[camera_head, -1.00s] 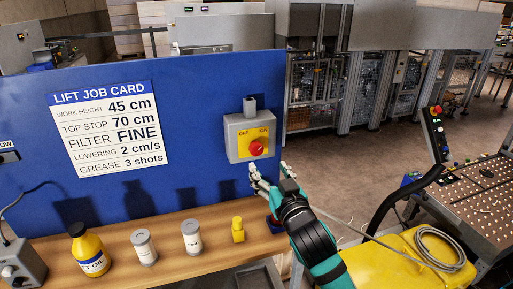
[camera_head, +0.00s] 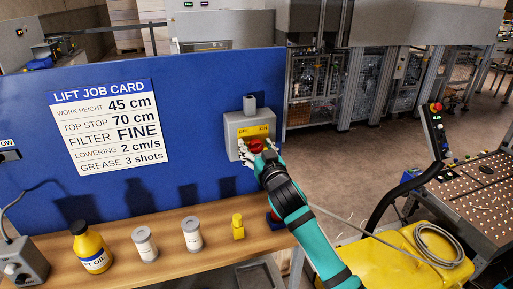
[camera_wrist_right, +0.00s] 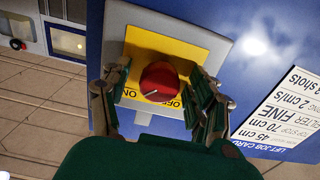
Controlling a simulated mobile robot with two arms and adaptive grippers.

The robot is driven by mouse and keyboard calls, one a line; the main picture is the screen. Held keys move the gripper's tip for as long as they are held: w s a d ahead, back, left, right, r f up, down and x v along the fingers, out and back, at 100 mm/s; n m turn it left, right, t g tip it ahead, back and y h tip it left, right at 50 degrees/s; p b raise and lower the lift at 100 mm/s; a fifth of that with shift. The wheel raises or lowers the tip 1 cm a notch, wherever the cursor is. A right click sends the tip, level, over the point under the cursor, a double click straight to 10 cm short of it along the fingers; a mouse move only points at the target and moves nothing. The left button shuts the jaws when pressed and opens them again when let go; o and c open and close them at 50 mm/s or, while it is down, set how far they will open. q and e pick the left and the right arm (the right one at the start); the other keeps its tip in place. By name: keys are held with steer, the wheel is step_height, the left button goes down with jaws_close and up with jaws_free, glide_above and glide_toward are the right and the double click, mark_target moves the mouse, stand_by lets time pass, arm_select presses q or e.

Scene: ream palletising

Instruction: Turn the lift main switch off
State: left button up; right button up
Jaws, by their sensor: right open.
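The lift main switch is a grey box (camera_head: 235,126) with a yellow plate marked OFF and ON, on the blue panel. Its red knob (camera_head: 256,146) shows just above my right gripper (camera_head: 257,157). In the right wrist view the red knob (camera_wrist_right: 158,79) sits between the two open fingers of my right gripper (camera_wrist_right: 158,90), on the yellow plate (camera_wrist_right: 150,46). A pale mark on the knob points toward the ON side. Whether the fingers touch the knob cannot be told. My left gripper is not in view.
A job card (camera_head: 110,125) is on the blue panel (camera_head: 200,90). The wooden bench (camera_head: 190,257) below holds an oil bottle (camera_head: 91,249), two grey-white cans (camera_head: 145,245) and a small yellow object (camera_head: 238,228). A yellow machine cover (camera_head: 385,265) with a coiled cable stands at right.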

steer(key=c, duration=1.2)
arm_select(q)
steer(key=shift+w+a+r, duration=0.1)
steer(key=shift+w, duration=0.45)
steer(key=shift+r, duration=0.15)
arm_select(e)
steer(key=shift+n, duration=0.3)
steer(key=n+p, duration=0.2)
steer(key=n, duration=0.1)
steer(key=n+p, duration=0.2)
steer(key=n, duration=0.2)
steer(key=shift+n, duration=0.4)
steer(key=n+p, duration=0.1)
steer(key=n, duration=0.3)
steer(key=shift+n+p, duration=0.3)
arm_select(q)
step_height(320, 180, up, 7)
steer(key=p, duration=0.1)
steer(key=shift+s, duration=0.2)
arm_select(e)
steer(key=n, duration=0.4)
steer(key=shift+n, duration=0.4)
steer(key=shift+f, duration=0.1)
